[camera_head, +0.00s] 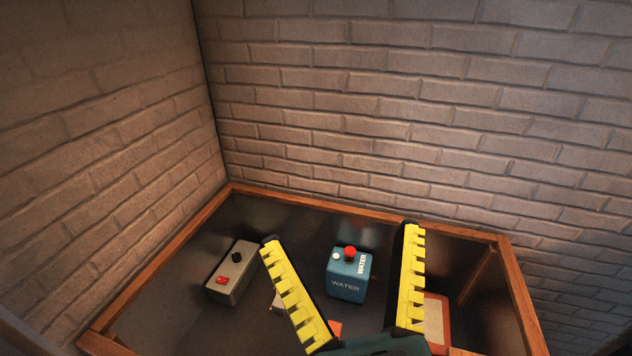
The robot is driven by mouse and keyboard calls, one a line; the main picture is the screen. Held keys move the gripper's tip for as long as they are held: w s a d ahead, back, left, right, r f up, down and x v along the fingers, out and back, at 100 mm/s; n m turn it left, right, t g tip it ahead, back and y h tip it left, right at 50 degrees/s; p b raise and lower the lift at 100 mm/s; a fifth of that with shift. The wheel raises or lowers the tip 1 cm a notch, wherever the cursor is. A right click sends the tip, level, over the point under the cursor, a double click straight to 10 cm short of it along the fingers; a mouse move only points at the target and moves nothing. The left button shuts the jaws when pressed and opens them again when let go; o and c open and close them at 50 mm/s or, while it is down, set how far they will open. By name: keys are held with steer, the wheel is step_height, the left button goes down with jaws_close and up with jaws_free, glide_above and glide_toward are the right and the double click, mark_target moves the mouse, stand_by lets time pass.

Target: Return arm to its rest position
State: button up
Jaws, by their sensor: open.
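My gripper (340,242) reaches into the camera_head view from the bottom edge. Its two yellow toothed fingers stand wide apart, open, with nothing held between them. From this view the blue box marked WATER (346,275) shows in the gap between the fingers, beyond them. I cannot tell how far the fingertips are above the table. The rest of my arm is mostly out of view.
A grey box with a black knob and red switch (231,271) stands on the dark table (180,310) at left. A red-edged pale object (435,318) is partly hidden behind the right finger. A wooden rim (360,211) borders the table; brick walls stand behind and left.

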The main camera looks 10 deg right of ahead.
step_height(320, 180, up, 23)
steer(key=p, duration=2.2)
steer(key=shift+r, duration=0.15)
